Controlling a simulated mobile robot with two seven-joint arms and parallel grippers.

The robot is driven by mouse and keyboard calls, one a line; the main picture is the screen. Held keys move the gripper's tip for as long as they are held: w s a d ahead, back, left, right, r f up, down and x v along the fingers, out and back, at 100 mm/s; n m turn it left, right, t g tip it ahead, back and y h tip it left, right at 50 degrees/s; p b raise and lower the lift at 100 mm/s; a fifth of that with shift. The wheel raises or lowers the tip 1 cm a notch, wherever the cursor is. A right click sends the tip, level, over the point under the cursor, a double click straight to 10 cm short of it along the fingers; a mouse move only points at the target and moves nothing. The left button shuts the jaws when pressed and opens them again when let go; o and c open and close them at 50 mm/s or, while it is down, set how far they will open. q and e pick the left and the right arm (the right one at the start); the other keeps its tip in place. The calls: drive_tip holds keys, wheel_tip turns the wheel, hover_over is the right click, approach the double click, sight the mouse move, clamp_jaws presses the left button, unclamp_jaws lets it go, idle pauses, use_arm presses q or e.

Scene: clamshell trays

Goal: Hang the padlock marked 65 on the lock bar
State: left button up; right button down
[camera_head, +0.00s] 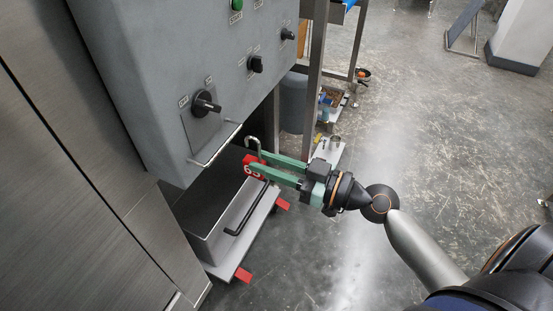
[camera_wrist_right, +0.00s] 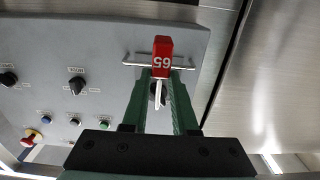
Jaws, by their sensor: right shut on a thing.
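The red padlock (camera_head: 252,168) marked 65 is held between the green fingertips of my right gripper (camera_head: 256,160). Its silver shackle (camera_head: 250,141) points up in the head view. The lock bar (camera_head: 217,147) is a thin metal rod along the lower edge of the grey control box, left of the padlock. The padlock appears apart from it. In the right wrist view the padlock (camera_wrist_right: 163,46) overlaps the bar (camera_wrist_right: 136,63); depth there is hard to tell. My right gripper also shows there (camera_wrist_right: 161,72). My left gripper is not in view.
The grey control box (camera_head: 150,60) carries knobs and a green button. A metal post (camera_head: 316,70) rises behind the gripper. Open floor lies to the right.

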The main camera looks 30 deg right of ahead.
sight(250, 157)
drive_tip(key=shift+r+p+x, duration=0.2)
drive_tip(key=shift+p+x, duration=0.65)
drive_tip(key=shift+x, duration=0.45)
drive_tip(key=shift+p+x, duration=0.75)
drive_tip(key=shift+x, duration=0.5)
drive_tip(key=shift+w+a, duration=0.3)
drive_tip(key=shift+w, duration=0.15)
use_arm(q)
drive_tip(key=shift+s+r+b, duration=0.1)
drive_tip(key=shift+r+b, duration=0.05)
drive_tip(key=shift+b, duration=1.3)
use_arm(e)
drive_tip(key=shift+f, duration=1.6)
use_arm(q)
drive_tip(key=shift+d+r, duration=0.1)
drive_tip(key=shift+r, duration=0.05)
use_arm(e)
drive_tip(key=c, duration=0.7)
unclamp_jaws()
drive_tip(key=shift+o, duration=0.5)
